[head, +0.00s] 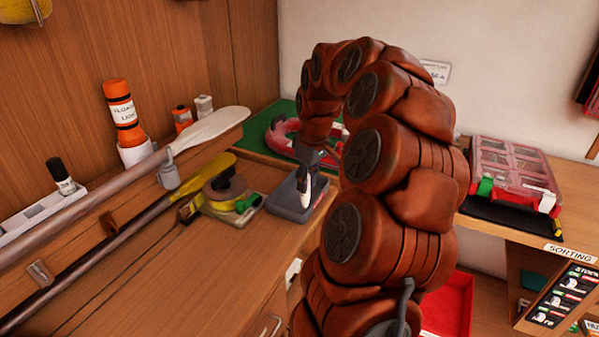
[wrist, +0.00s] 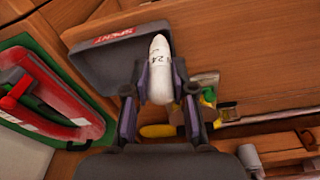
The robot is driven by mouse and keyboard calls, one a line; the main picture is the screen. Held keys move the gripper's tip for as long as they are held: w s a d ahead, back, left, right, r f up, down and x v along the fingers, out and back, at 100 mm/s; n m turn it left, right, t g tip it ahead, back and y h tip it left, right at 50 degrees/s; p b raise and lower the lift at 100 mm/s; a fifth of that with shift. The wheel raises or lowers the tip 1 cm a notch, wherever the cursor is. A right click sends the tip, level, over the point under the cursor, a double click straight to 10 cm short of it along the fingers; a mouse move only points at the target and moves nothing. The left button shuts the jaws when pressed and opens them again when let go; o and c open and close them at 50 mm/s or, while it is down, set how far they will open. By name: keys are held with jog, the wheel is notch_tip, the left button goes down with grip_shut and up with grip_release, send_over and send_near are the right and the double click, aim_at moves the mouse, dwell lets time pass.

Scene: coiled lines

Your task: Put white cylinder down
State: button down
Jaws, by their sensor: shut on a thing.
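The white cylinder (wrist: 160,70) has a rounded tip and dark markings that look like "24". My gripper (wrist: 162,95) is shut on it, with a dark finger on each side in the wrist view. In the head view the white cylinder (head: 306,190) hangs below my gripper (head: 309,172), in front of a grey tray (head: 285,205). The tray also shows in the wrist view (wrist: 92,62), with a red label near its edge. I cannot tell whether the cylinder touches the tray.
A clear-lidded organiser (head: 512,168) stands at right. The wooden top in front of the tape is clear.

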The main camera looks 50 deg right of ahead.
jog(key=w+d+f+p, duration=0.1)
jog(key=w+d, duration=0.1)
jog(key=w+d+f+p, duration=0.1)
jog(key=w+f, duration=0.1)
jog(key=w, duration=0.1)
jog(key=w+d+f+p, duration=0.1)
jog(key=w+d+p, duration=0.1)
jog(key=w, duration=0.1)
jog(key=shift+d+f, duration=0.2)
jog(key=shift+d, duration=0.15)
dwell(0.4)
jog(key=shift+f, duration=0.15)
jog(key=c, duration=1)
grip_release()
jog(key=shift+o, duration=0.2)
notch_tip(320, 180, up, 12)
jog(key=s+b, duration=0.1)
jog(key=b, duration=0.2)
jog(key=shift+s, duration=0.2)
